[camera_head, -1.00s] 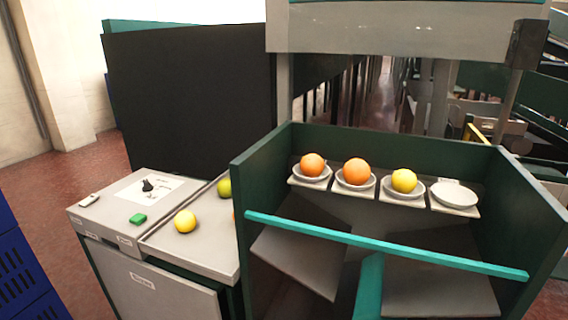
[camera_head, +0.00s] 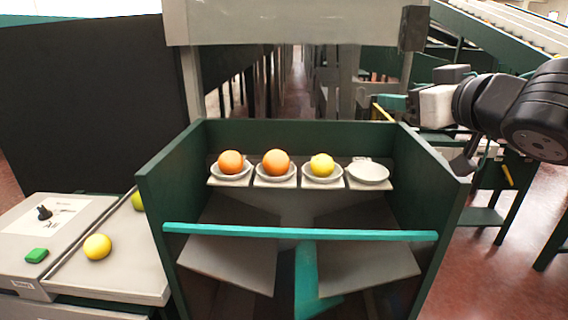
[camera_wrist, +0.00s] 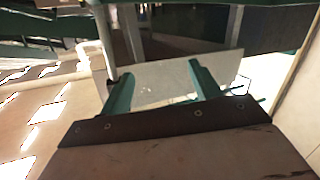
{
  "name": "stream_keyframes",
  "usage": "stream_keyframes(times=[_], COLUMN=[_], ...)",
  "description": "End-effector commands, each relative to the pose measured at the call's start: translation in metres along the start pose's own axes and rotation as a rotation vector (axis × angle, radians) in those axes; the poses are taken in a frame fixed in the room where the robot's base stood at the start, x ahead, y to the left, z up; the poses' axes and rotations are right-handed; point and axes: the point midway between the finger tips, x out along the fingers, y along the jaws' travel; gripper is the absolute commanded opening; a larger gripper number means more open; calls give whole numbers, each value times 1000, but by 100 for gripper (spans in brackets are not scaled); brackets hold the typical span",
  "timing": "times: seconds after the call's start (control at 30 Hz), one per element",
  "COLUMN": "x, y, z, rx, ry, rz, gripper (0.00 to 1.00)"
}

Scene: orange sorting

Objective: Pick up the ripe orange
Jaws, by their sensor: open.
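Two orange-coloured fruits, a left one (camera_head: 231,162) and a right one (camera_head: 276,162), sit on white saucers in the sorting stand. A yellow fruit (camera_head: 322,165) sits on the third saucer. The fourth saucer (camera_head: 367,173) at the right is empty. Another yellow fruit (camera_head: 97,246) and a greenish one (camera_head: 138,201) lie on the grey side table. My gripper (camera_wrist: 160,70) is open, its two teal fingers apart with nothing between them. In the head view my black arm is at the upper right, apart from all the fruits. No fruit shows in the wrist view.
The stand has dark green side walls (camera_head: 158,210) and a teal bar (camera_head: 300,232) across its front. A black panel (camera_head: 90,110) stands behind the table.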

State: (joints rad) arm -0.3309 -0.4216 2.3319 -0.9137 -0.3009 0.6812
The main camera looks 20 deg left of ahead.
Motion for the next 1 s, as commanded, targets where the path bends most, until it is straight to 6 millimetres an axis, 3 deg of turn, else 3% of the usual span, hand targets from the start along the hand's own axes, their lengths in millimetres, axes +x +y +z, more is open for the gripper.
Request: stream_keyframes(times=[0.03, 0.2, 0.4, 0.6, 1.0], x=[16, 59, 88, 100, 144], y=[-25, -87, -155, -181, -206], z=[0, 38, 81, 97, 99], rx=[-24, -127, -228, -263, -263], ry=[16, -39, -85, -98, -98], rz=[-93, -286, -481, -548, -548], gripper=[63, 63, 63, 63, 63])
